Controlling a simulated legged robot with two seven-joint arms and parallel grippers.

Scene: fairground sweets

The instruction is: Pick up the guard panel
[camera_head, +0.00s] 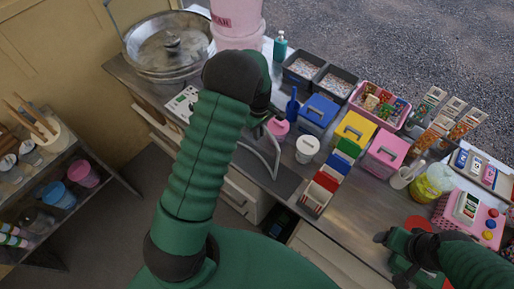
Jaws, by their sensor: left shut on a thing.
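My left arm reaches up the middle of the view, and its wrist bends down over the counter. My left gripper (262,118) is mostly hidden by the wrist. It is shut on a thin, curved, grey-edged piece that looks like the guard panel (276,158). The panel hangs just below the gripper, over the counter's front part; its upper end is hidden by my arm, and I cannot tell whether it touches the counter. My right gripper (400,252) is low at the right, over the counter's front edge, far from the panel; its fingers are unclear.
A round metal bowl machine (165,45) stands at the back left, beside a pink container (237,22). Blue (318,112), yellow (354,131) and pink (386,152) boxes crowd the counter to the right. A white-lidded cup (307,148) stands close to the panel.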

